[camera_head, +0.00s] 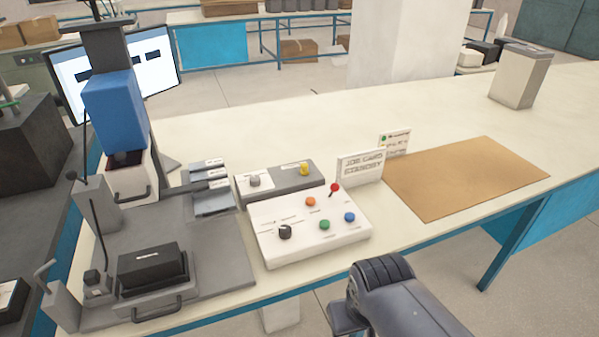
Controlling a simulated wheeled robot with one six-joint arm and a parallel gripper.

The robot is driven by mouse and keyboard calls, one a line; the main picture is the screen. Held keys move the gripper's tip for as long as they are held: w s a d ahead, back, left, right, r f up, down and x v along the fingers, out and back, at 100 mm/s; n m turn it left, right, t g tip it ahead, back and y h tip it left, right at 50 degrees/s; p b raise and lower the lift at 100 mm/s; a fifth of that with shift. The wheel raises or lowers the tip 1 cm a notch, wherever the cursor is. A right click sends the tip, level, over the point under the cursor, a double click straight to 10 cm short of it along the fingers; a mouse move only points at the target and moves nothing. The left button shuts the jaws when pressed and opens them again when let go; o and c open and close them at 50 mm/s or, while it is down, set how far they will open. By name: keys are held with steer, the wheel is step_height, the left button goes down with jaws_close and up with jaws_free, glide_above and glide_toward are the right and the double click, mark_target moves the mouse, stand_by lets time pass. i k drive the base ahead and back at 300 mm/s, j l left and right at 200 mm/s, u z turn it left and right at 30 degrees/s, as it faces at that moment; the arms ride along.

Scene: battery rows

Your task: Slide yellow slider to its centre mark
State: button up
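The yellow slider (305,169) is a small yellow knob on the top of a low grey box (282,182) on the bench. It sits toward the right end of the box, on or beside a light strip. A centre mark is too small to make out. A grey knob (254,181) stands on a white patch at the box's left end. Part of my dark grey arm (405,305) shows at the lower right, in front of the bench edge and apart from the box.
A white panel (262,240) with coloured buttons, a black knob and a red-tipped lever (334,188) stands in front of the grey box. A standing sign (361,167) is right of it. A press with a blue head (113,105) stands left. A brown mat (466,178) lies clear at right.

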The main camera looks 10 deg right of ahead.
mark_target(303, 171)
steer(key=i+z, duration=0.4)
steer(key=i, duration=0.45)
